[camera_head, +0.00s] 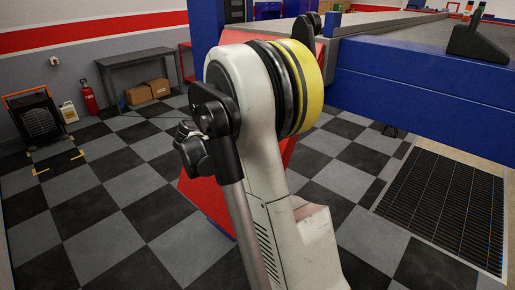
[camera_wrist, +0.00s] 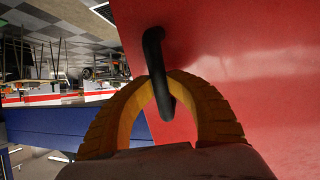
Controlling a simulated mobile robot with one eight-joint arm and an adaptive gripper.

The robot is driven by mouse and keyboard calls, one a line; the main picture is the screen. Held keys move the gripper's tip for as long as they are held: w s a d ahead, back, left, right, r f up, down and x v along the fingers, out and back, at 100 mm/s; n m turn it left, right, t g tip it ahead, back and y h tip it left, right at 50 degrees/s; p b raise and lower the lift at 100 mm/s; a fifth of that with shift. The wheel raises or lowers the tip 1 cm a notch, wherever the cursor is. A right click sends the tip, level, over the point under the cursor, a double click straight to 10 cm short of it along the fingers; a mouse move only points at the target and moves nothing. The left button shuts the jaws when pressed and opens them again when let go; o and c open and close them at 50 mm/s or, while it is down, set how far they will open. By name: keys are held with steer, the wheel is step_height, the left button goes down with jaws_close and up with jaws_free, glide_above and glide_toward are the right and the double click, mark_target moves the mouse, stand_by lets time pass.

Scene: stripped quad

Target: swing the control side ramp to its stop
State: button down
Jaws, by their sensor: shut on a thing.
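The ramp, a red panel, fills the right of the wrist view (camera_wrist: 262,75). In the head view part of it (camera_head: 207,207) shows behind my arm, reaching down from the blue lift toward the floor at a slant. A black bent handle (camera_wrist: 152,48) stands out from the red panel. My gripper (camera_wrist: 168,78) has its two yellow fingers arched around the handle, their tips meeting at it, shut on it. In the head view my arm hides the gripper and the handle.
The blue lift (camera_head: 420,85) with its grey deck extends to the right. A floor grate (camera_head: 445,205) lies below it. A workbench (camera_head: 140,62), cardboard boxes (camera_head: 148,91), a red extinguisher (camera_head: 89,97) and a heater (camera_head: 37,118) stand by the left wall. The checkered floor between is clear.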

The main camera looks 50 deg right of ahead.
steer(key=shift+d, duration=0.1)
steer(key=c, duration=1.3)
jaws_free()
steer(key=shift+d, duration=0.3)
steer(key=v, duration=1.2)
steer(key=shift+a, duration=0.2)
steer(key=s+a+f+n+t+y+b, duration=0.2)
steer(key=s+a+f+n+t+y, duration=0.1)
steer(key=a, duration=0.6)
steer(key=s+a+f+n+t+y+b, duration=0.3)
steer(key=s+a+f+n+y, duration=0.2)
steer(key=n, duration=0.5)
steer(key=s+a+f+n+t+y+b, duration=0.3)
steer(key=s+a+f+n+t+y, duration=0.1)
steer(key=a, duration=0.8)
steer(key=s+f+n, duration=0.1)
steer(key=s+n, duration=0.1)
steer(key=s, duration=0.1)
steer(key=shift+a+f, duration=0.35)
